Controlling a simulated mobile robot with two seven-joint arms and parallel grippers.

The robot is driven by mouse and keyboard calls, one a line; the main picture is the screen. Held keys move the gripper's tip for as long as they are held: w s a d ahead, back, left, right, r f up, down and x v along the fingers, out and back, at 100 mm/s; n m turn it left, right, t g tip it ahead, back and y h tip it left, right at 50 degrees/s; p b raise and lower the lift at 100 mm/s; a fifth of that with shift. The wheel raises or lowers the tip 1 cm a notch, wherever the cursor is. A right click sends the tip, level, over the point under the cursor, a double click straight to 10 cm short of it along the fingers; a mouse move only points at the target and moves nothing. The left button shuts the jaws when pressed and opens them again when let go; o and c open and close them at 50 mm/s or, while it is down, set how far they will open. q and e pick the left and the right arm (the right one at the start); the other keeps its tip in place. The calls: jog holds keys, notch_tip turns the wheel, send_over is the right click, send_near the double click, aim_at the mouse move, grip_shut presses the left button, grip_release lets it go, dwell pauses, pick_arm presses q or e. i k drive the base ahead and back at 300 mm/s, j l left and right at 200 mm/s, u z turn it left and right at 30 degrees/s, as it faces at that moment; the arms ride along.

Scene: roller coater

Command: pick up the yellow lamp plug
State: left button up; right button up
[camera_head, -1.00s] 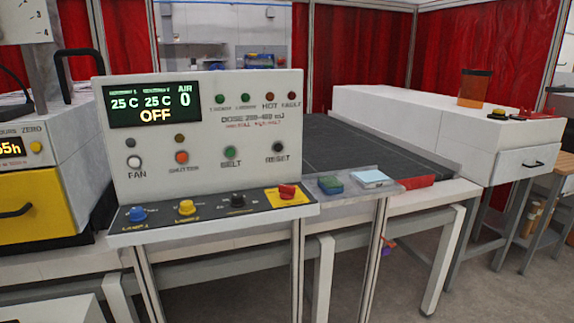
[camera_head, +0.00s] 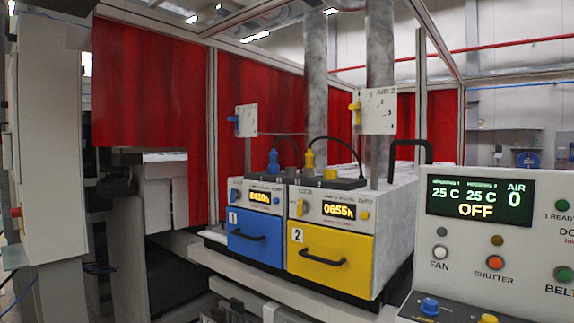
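The yellow lamp plug (camera_head: 309,159) stands upright on a dark strip on top of the lamp units, above the yellow lamp drawer (camera_head: 330,258) marked 2. A black cable arcs from it to the right. A blue plug (camera_head: 273,161) stands to its left, above the blue lamp drawer (camera_head: 255,236) marked 1. A short yellow round part (camera_head: 330,174) sits just right of the yellow plug. Neither of my grippers shows in the view.
The control panel (camera_head: 478,229) stands at the front right and reads OFF. Red curtains (camera_head: 257,98) hang behind. A grey cabinet column (camera_head: 48,160) stands at the left.

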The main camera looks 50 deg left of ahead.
aim_at(309, 157)
jog(key=u, duration=1.5)
